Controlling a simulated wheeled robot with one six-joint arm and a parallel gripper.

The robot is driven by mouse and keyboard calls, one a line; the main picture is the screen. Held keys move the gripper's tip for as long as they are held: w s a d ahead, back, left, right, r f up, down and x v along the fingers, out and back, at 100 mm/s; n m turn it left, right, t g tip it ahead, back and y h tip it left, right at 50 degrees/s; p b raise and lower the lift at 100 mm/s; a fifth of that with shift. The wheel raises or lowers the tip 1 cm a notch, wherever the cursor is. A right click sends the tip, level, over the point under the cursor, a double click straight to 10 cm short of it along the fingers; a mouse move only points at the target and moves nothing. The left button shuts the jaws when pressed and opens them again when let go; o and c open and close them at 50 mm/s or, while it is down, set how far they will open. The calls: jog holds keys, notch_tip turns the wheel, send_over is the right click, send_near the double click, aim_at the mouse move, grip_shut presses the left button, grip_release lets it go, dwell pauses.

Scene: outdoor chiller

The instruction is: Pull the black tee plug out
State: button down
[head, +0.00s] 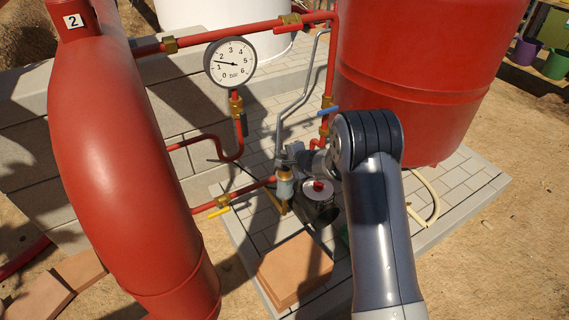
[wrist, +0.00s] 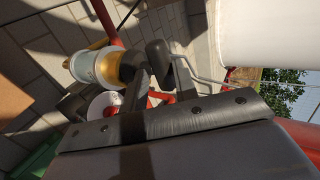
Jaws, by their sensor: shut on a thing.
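In the wrist view the black tee plug (wrist: 157,50) is a dark rounded piece between the fingertips of my gripper (wrist: 160,66). My gripper is shut on it. Beside it, a fitting with a brass collar (wrist: 98,62) and a pale bowl (wrist: 84,68) joins the red pipe. I cannot tell whether the plug is still seated in the tee. In the head view my gripper (head: 298,158) is at the fitting, just above the pale bowl (head: 285,188); the plug is hidden there.
A black pot with a white top and red knob (head: 318,188) stands just below. A blue-handled valve (head: 328,111), a gauge (head: 231,62) and red pipes surround the fitting. A large red tank (head: 425,70) stands behind my arm. Terracotta slabs (head: 294,268) lie in front.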

jog(key=r, duration=0.1)
jog(key=a+r+p, duration=0.1)
jog(key=r, duration=0.1)
jog(key=w+r, duration=0.1)
jog(key=shift+a+r+p, duration=0.15)
jog(key=shift+r+p, duration=0.15)
jog(key=shift+p, duration=0.1)
jog(key=shift+s+r+p, duration=0.2)
jog(key=shift+r+p, duration=0.1)
jog(key=shift+r, duration=0.3)
jog(key=shift+d, duration=0.2)
jog(key=c, duration=1.8)
grip_release()
jog(key=shift+d+f, duration=0.1)
grip_shut()
